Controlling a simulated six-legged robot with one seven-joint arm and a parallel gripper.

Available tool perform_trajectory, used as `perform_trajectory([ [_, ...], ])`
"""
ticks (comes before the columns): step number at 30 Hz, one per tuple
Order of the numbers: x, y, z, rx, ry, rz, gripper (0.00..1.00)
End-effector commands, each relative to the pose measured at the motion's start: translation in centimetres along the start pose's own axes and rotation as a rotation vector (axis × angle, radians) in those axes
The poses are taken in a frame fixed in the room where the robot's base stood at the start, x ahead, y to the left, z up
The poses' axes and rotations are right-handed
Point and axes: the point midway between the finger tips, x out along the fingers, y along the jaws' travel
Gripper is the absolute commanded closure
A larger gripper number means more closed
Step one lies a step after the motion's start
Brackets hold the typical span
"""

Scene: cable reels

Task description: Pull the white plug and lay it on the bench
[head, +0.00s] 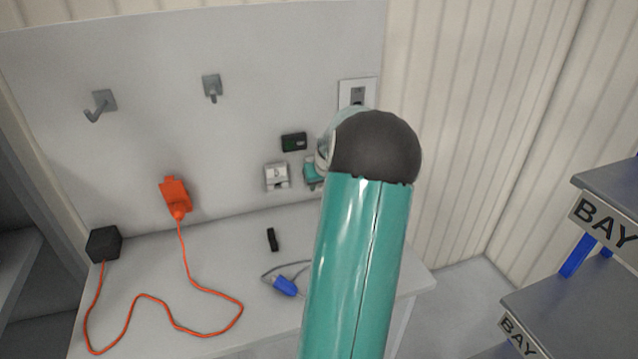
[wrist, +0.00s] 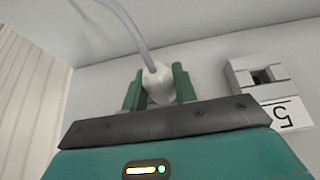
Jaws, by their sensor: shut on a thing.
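The white plug (wrist: 157,84) sits between the two green fingers of my gripper (wrist: 158,86) in the wrist view, and the fingers are shut on it. A pale grey cord (wrist: 130,25) runs from the plug toward the top left of that view. The plug is close to the wall panel; I cannot tell whether it is seated in a socket. In the head view my gripper (head: 312,172) shows as a small teal part at the panel, largely behind my arm, and the plug is hidden. The pale bench (head: 215,262) stands below the panel.
An open grey socket (head: 277,177) is beside my gripper. An orange connector (head: 174,196) hangs on the panel, its cord crossing the bench to a black block (head: 103,244). A blue plug (head: 286,287) and a small black piece (head: 272,239) lie on the bench, with bare space between.

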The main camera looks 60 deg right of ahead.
Motion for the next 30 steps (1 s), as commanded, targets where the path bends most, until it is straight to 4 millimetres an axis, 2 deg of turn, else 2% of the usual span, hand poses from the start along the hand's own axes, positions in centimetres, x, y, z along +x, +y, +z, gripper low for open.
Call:
perform_trajectory([
  [7,0.01,-0.03,-0.01,0.000,0.000,0.000,1.00],
  [8,0.00,-0.03,-0.02,0.000,0.000,0.000,0.78],
  [11,0.00,-0.03,-0.02,0.000,0.000,0.000,0.97],
  [12,0.00,-0.03,-0.02,0.000,0.000,0.000,1.00],
  [30,-0.41,0.01,0.72,-0.001,0.000,0.000,1.00],
])
